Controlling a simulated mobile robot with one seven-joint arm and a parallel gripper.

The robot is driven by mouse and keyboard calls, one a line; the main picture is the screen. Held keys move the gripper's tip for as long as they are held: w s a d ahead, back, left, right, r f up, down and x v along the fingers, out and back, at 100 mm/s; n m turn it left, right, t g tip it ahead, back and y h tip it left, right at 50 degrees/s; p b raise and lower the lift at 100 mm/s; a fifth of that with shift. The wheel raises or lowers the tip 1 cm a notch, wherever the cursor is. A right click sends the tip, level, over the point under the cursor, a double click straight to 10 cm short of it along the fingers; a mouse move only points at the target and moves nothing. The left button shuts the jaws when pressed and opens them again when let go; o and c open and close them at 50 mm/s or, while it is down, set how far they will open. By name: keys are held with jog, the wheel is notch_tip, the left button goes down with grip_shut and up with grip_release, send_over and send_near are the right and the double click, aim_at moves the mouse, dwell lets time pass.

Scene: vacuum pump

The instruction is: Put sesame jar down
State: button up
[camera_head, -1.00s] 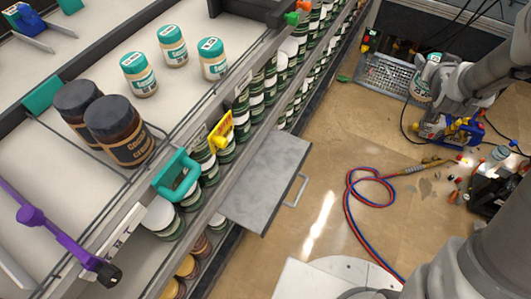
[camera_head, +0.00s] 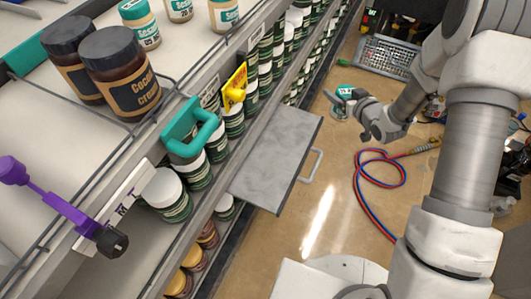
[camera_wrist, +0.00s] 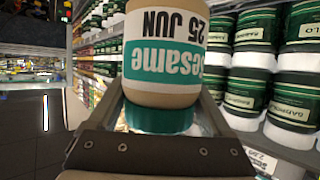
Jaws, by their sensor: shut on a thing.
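My gripper (camera_head: 349,97) is in the middle right of the head view, out over the aisle floor. It is shut on a sesame jar (camera_head: 341,110) with a teal lid. In the wrist view the held jar (camera_wrist: 165,50) fills the upper middle, its white and teal label upside down and its teal lid between the fingers. Several other sesame jars, such as this one (camera_head: 139,25), stand on the top shelf (camera_head: 185,55) at the upper left. The held jar is apart from the shelves.
Green-label jars (camera_head: 193,168) fill the shelf below. A teal clip (camera_head: 190,130), a yellow tag (camera_head: 235,88) and a grey panel (camera_head: 275,158) stick out. Hoses (camera_head: 380,180) lie on the floor.

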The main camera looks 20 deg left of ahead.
jog(key=s+a+f+n+g+y+b, duration=0.25)
jog(key=s+a+f, duration=0.2)
jog(key=f, duration=0.55)
jog(key=b, duration=0.4)
send_over(276, 146)
notch_tip(276, 146, down, 7)
jog(key=shift+w+f+t+b, duration=0.2)
jog(key=shift+f+t+b, duration=0.3)
jog(key=shift+f, duration=1.3)
jog(key=shift+f+b, duration=0.2)
jog(key=shift+b, duration=0.15)
jog(key=o, duration=1.5)
jog(key=shift+d, duration=0.1)
jog(key=shift+r, duration=0.1)
